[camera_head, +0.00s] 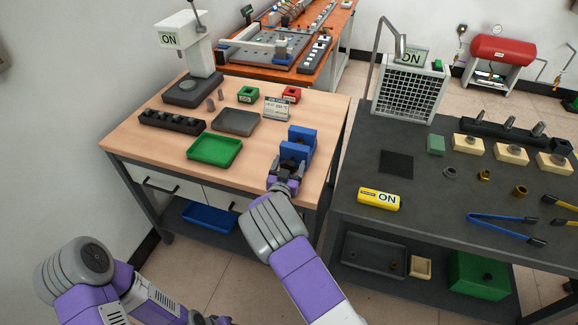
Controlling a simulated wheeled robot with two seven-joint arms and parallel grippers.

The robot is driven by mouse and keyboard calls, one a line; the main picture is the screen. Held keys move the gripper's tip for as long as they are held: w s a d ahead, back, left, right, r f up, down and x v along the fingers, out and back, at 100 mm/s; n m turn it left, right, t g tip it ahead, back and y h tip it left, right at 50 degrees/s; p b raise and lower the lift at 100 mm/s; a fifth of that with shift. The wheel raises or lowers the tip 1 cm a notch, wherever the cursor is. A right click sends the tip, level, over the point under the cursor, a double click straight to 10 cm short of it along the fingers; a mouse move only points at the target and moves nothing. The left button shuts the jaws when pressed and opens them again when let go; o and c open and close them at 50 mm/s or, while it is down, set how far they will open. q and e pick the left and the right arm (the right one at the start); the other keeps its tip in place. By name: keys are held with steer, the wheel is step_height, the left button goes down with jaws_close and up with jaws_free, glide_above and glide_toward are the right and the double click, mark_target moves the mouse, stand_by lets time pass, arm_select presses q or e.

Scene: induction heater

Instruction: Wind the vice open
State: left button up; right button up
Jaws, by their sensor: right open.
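The blue vice (299,140) stands at the right front of the wooden workbench, with two blue blocks showing one behind the other. My right gripper (286,176) is open at the near end of the vice, close to the front edge of the bench. It hides the near end of the vice and any handle there, and I cannot tell whether it touches. My left arm is at the bottom left, away from the bench. Only a small dark part at its end shows at the bottom edge, and I cannot make out its jaws.
The wooden bench (125,131) also holds a green tray (214,150), a grey tray (235,122), a black block rack (172,122) and a white press (186,45).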

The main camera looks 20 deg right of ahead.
steer(key=shift+c, duration=0.4)
steer(key=c, duration=0.9)
steer(key=n+p, duration=0.1)
steer(key=n, duration=0.2)
steer(key=shift+n, duration=0.3)
steer(key=shift+n+p, duration=0.5)
steer(key=shift+n, duration=0.4)
steer(key=shift+f, duration=0.1)
steer(key=o, duration=1)
steer(key=shift+g, duration=0.3)
